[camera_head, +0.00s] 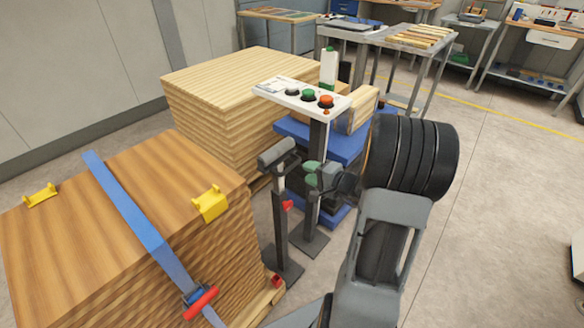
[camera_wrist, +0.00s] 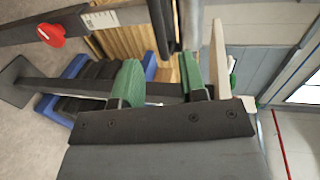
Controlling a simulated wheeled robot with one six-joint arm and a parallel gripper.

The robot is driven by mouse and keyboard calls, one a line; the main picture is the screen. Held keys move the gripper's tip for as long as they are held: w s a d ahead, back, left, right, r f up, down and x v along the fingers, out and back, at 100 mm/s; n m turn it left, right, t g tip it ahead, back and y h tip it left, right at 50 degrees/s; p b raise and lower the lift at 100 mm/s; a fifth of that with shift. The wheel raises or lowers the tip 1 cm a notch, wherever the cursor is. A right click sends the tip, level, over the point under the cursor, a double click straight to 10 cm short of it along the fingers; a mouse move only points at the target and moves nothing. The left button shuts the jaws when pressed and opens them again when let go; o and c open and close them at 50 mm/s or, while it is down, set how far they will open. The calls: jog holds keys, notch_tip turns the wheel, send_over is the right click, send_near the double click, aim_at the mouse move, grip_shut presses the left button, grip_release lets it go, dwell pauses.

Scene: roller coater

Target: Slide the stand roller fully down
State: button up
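The stand roller is a grey cylinder (camera_head: 277,152) on top of a dark upright post, in the middle of the head view. A red knob (camera_head: 287,205) sits on the post, and a flat dark base (camera_head: 288,268) is on the floor. In the wrist view the post lies sideways at upper left, with its red knob (camera_wrist: 51,35) and a white scale label (camera_wrist: 101,19). My gripper (camera_head: 318,172) is just right of the roller and a little lower. In the wrist view its green fingertips (camera_wrist: 160,78) are apart, with nothing visibly held between them.
A control panel (camera_head: 285,88) with buttons stands on a second post behind the gripper. A blue machine table (camera_head: 330,135) and a stack of boards (camera_head: 220,85) are behind. A strapped wood stack (camera_head: 110,200) is at left. Open floor (camera_head: 480,200) lies right.

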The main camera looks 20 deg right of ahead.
aim_at(293, 165)
jog(key=x, duration=0.7)
jog(key=shift+w+f, duration=0.1)
jog(key=shift+w, duration=0.15)
grip_shut()
dwell(0.3)
